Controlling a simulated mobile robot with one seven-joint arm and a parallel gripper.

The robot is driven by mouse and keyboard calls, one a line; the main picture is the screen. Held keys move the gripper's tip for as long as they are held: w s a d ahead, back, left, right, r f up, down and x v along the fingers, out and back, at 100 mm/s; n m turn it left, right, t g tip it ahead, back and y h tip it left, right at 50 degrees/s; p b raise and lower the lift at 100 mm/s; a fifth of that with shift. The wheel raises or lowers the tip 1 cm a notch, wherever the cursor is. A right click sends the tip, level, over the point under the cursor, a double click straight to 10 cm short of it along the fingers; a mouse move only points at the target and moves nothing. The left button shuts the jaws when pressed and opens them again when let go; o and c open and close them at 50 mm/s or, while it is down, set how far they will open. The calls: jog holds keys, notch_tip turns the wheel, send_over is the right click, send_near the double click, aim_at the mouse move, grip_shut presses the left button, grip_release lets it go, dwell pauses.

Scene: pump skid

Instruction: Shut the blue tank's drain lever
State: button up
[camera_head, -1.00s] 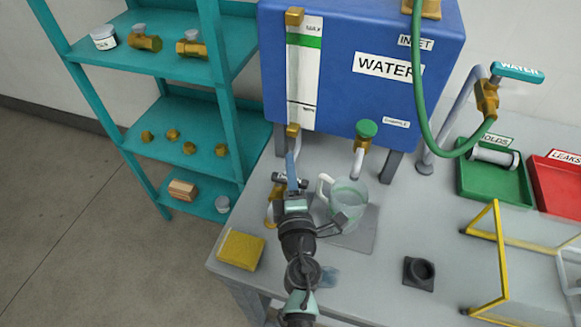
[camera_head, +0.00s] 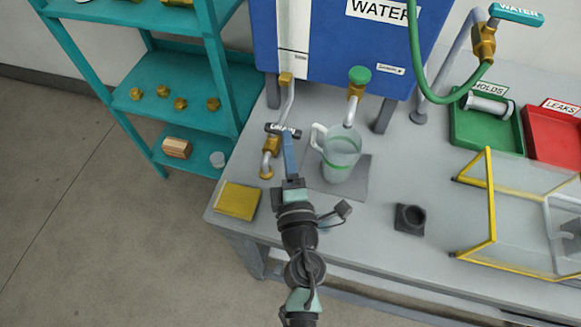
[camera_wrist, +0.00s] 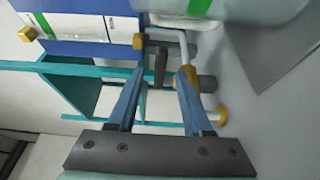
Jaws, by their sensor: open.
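The blue tank (camera_head: 330,55) stands at the back of the bench. Its drain pipe runs down from a brass fitting to a brass drain valve (camera_head: 272,146). The black drain lever (camera_head: 270,128), with a white label, appears to lie crosswise to the pipe in the head view. My gripper (camera_head: 288,140) is at the lever, its blue fingers partly overlapping it. In the wrist view, my gripper (camera_wrist: 160,80) is open, with the dark lever (camera_wrist: 161,65) showing between the fingertips and the brass valve (camera_wrist: 187,78) by the right finger. I cannot tell whether a finger touches.
A clear jug (camera_head: 342,150) stands on a grey mat right of my gripper, under the green-knobbed tap (camera_head: 358,78). A yellow sponge (camera_head: 237,200) lies at the front left edge. A black socket block (camera_head: 410,219) and a yellow-framed guard (camera_head: 490,200) are further right.

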jog(key=shift+s+d+b, duration=0.15)
jog(key=shift+s+b, duration=0.05)
jog(key=shift+s, duration=1.1)
jog(key=shift+s+d+b, duration=0.1)
jog(key=shift+s+b, duration=0.05)
jog(key=shift+s, duration=1.1)
jog(key=w+d+r+m+t+h+p, duration=0.1)
jog(key=w+d+r+m+t+h, duration=0.35)
jog(key=r, duration=1.25)
jog(key=w+r+m+t+h+p, duration=0.15)
jog(key=r+m, duration=0.65)
jog(key=r, duration=0.8)
jog(key=s+a+r+m+t+y, duration=0.1)
jog(key=s+r+m, duration=0.1)
jog(key=r, duration=0.6)
jog(key=s+a+r+m+t+y+p, duration=0.1)
jog(key=s+a+r+m+y, duration=0.1)
jog(key=s+r, duration=0.3)
jog(key=s+a+r+m+t+y+p, duration=0.1)
jog(key=s+r, duration=0.3)
jog(key=r, duration=0.8)
jog(key=shift+a+r+m, duration=0.35)
jog(key=shift+a+m, duration=0.4)
jog(key=shift+f, duration=0.1)
